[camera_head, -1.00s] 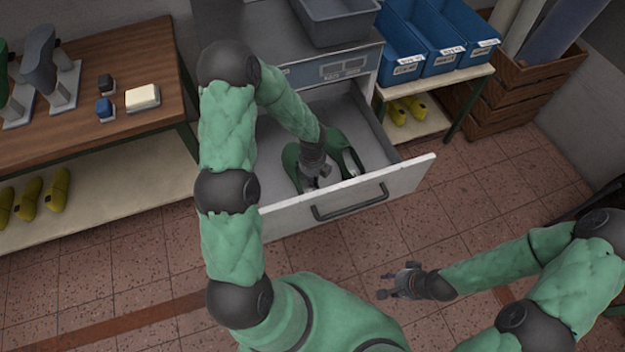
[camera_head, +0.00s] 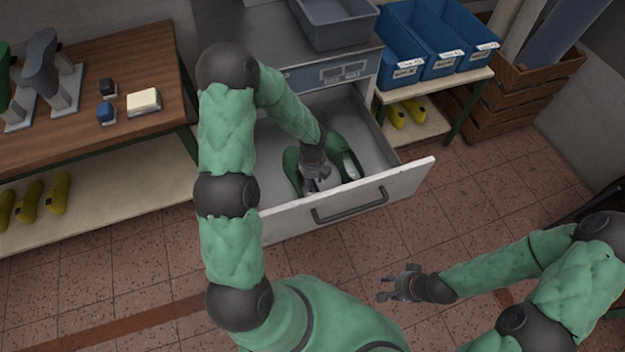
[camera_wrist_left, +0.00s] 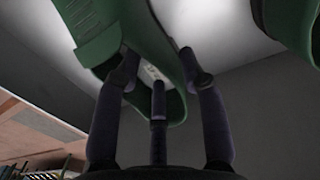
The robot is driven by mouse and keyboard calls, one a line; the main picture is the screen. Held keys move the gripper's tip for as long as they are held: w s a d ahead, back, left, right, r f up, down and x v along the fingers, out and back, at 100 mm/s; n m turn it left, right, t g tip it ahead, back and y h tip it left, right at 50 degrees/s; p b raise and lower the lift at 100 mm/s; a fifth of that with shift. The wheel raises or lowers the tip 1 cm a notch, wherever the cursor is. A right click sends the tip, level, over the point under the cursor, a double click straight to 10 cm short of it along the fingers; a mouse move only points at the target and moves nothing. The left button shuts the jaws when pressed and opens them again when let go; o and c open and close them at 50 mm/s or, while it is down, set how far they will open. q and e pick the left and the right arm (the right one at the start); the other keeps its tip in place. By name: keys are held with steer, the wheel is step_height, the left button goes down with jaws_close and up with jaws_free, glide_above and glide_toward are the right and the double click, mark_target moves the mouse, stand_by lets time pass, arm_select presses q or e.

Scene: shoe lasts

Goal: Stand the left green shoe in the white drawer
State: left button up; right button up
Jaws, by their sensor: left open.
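Two green shoes stand in the open white drawer (camera_head: 385,205). One green shoe (camera_head: 291,165) is at the left of my left gripper and the other (camera_head: 349,160) at its right, both partly hidden by my wrist. My left gripper (camera_head: 316,181) is low in the drawer, its fingers spread. In the left wrist view its open fingers (camera_wrist_left: 159,62) are around the heel end of one green shoe (camera_wrist_left: 150,35); contact is unclear. Part of the other green shoe (camera_wrist_left: 290,18) shows at upper right. My right gripper (camera_head: 388,287) is open and empty over the floor.
The drawer handle (camera_head: 350,207) faces me. A grey bin (camera_head: 335,22) stands above the drawer, with blue bins (camera_head: 400,45) to its right. At left is a wooden table (camera_head: 120,60) with grey lasts, a blue block and a pale block. Floor in front is clear.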

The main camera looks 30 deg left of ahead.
arm_select(q)
step_height(320, 180, up, 11)
steer(key=p, duration=0.5)
stand_by(1.0)
